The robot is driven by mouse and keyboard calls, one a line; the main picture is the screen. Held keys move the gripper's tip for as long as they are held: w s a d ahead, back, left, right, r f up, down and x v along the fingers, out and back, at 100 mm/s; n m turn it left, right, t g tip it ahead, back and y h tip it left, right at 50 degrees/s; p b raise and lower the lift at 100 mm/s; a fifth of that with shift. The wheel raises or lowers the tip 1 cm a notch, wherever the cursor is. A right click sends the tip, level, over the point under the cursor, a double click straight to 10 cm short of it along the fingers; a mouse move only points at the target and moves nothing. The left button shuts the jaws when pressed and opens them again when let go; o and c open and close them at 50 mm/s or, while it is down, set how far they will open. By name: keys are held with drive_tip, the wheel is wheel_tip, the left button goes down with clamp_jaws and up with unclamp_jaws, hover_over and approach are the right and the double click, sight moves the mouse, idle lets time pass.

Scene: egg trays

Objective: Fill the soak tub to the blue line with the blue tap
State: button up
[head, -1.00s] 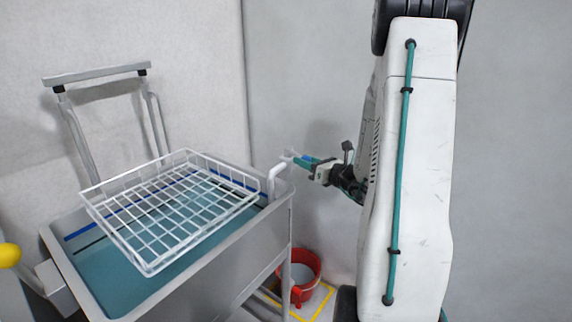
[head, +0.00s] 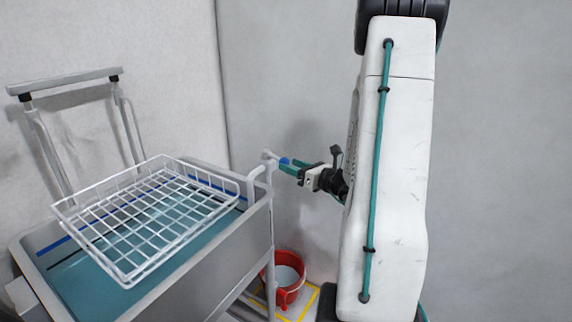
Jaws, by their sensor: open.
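The grey soak tub (head: 236,232) stands at the left with teal water (head: 98,290) in it. The blue line (head: 52,243) shows on its inner wall above the water, with a black line (head: 62,262) below it. A white spout (head: 254,178) bends over the tub's right back corner. The blue tap (head: 284,161) is a small blue piece beside the spout. My gripper (head: 292,164) is open, its teal fingers apart and close around the blue tap; contact cannot be told. The basket hides part of the water and wall.
A white wire basket (head: 146,266) sits over the tub. A grey frame with a handle bar (head: 65,80) rises behind it. A red bucket (head: 291,290) stands on the floor in a yellow-marked area (head: 312,301). Walls close in behind.

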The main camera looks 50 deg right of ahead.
drive_tip(key=shift+s+d, duration=0.1)
drive_tip(key=shift+s, duration=2)
idle(5.9)
